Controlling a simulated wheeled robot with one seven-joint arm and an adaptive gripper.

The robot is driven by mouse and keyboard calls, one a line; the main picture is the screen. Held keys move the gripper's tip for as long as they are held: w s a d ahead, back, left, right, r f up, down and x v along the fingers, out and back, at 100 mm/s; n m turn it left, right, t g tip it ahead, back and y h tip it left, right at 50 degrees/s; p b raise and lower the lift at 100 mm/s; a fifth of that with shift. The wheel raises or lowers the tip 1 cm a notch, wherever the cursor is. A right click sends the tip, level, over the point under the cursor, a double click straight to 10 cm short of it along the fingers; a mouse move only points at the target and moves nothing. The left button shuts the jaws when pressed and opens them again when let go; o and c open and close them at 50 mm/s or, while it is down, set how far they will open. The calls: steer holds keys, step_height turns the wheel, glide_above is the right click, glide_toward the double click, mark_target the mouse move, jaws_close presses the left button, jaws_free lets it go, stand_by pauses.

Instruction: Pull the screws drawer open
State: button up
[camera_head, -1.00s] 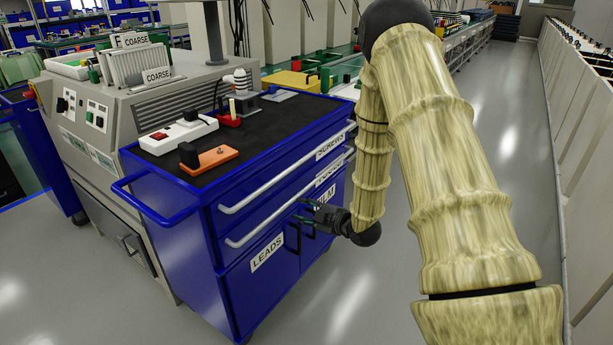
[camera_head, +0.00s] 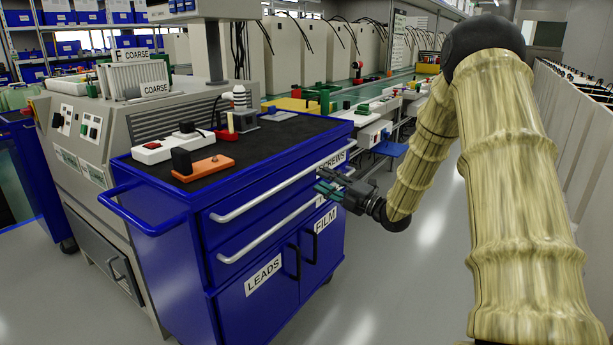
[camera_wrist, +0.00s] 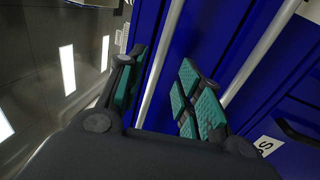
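The screws drawer (camera_head: 278,199) is the top drawer of the blue cart, and its front looks flush and shut. Its SCREWS label (camera_head: 332,161) is at the right end, above my gripper. Its long silver bar handle (camera_head: 255,204) runs along the front. My gripper (camera_head: 322,188) is open at the right part of the drawer fronts, close to the handles, with its fingers pointing at the cart. In the wrist view, one silver bar (camera_wrist: 161,65) shows in the gap between the parted green-padded fingers. A second bar (camera_wrist: 262,50) lies right of them. Contact cannot be told.
Below is a second drawer with its own handle (camera_head: 250,245); its label is partly hidden by my gripper. LEADS (camera_head: 264,276) and FILM (camera_head: 325,219) doors are underneath. A power strip (camera_head: 173,145) and an orange block (camera_head: 203,168) lie on top. Grey floor (camera_head: 400,290) is clear.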

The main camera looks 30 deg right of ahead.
mark_target(306, 172)
steer(key=b+x, duration=0.1)
steer(key=x, duration=0.6)
steer(key=shift+w, duration=0.2)
jaws_close()
